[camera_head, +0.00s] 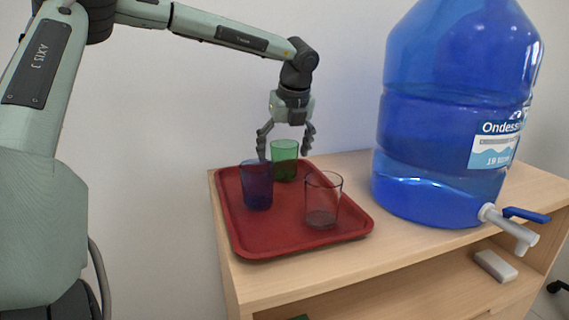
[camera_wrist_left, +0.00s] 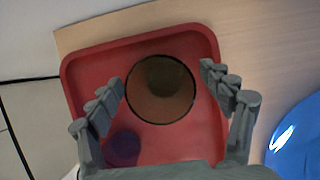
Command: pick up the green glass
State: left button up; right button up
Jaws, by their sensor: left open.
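The green glass (camera_head: 285,168) stands upright at the back of the red tray (camera_head: 265,247). My left gripper (camera_head: 283,153) points down over it, its fingers apart on either side of the glass's upper part. In the left wrist view, the round rim of the green glass (camera_wrist_left: 161,88) shows brownish against the tray, between the open fingertips (camera_wrist_left: 162,77). I cannot tell whether either finger touches it. My right gripper is in neither view.
A blue glass (camera_head: 257,186) stands close in front of the green one, and a clear glass (camera_head: 322,200) stands front right on the tray. A large blue water bottle (camera_head: 432,150) with a tap stands right of the tray on the wooden counter (camera_head: 300,280). A wall is behind.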

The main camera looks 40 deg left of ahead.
pick_arm(q)
jog(key=x, duration=0.2)
jog(key=shift+w+a+f, duration=0.1)
jog(key=shift+a+f, duration=0.05)
jog(key=shift+f, duration=0.15)
jog(key=c, duration=1.4)
